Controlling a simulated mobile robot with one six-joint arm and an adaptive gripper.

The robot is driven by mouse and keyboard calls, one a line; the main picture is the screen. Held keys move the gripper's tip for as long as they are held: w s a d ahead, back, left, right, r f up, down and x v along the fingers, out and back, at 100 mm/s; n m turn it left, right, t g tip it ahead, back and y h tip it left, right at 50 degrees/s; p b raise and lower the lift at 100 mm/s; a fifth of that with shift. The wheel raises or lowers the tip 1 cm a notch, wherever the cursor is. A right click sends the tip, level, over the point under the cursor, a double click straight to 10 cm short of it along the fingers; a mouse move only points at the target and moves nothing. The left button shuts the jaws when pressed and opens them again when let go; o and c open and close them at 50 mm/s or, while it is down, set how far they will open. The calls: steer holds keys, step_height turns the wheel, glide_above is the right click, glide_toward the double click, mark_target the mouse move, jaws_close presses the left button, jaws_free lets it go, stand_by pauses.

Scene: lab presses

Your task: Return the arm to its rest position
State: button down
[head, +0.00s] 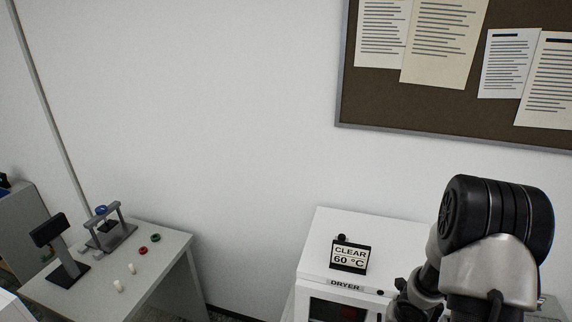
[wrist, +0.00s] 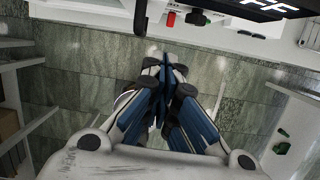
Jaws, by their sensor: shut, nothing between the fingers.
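My gripper (wrist: 165,72) shows in the wrist view, its blue-and-black fingers drawn together with nothing between them. It hangs over grey floor tiles, clear of any object. In the head view, my grey and black arm rises at the lower right, in front of the white dryer's right side. The gripper itself cannot be made out there.
The white dryer (head: 384,238) bears a sign (head: 349,256) reading "CLEAR 60 °C". A grey table (head: 165,262) at the left holds a small press frame (head: 108,228), a black stand (head: 66,262), rings and pale pieces. A noticeboard (head: 420,105) hangs on the wall.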

steer(key=s+a+r+m+t+h+b, duration=0.1)
steer(key=s+a+r+m+b, duration=0.1)
steer(key=r+m+b, duration=0.45)
steer(key=s+a+r+m+h+b, duration=0.1)
steer(key=a+r+m+h+b, duration=0.15)
steer(key=m+b, duration=0.6)
steer(key=s+a+f+m+y+b, duration=0.2)
steer(key=s+a+m+b, duration=0.4)
steer(key=s+a+m, duration=0.2)
steer(key=s+a+f+m+t+y+b, duration=0.1)
steer(key=s+a+f+m+y+b, duration=0.1)
steer(key=s+a+m+b, duration=0.4)
steer(key=s+a+m+y, duration=0.1)
steer(key=s+a+m, duration=0.1)
steer(key=s, duration=0.1)
steer(key=shift+b, duration=0.4)
steer(key=shift+d+f, duration=0.1)
steer(key=shift+d, duration=0.05)
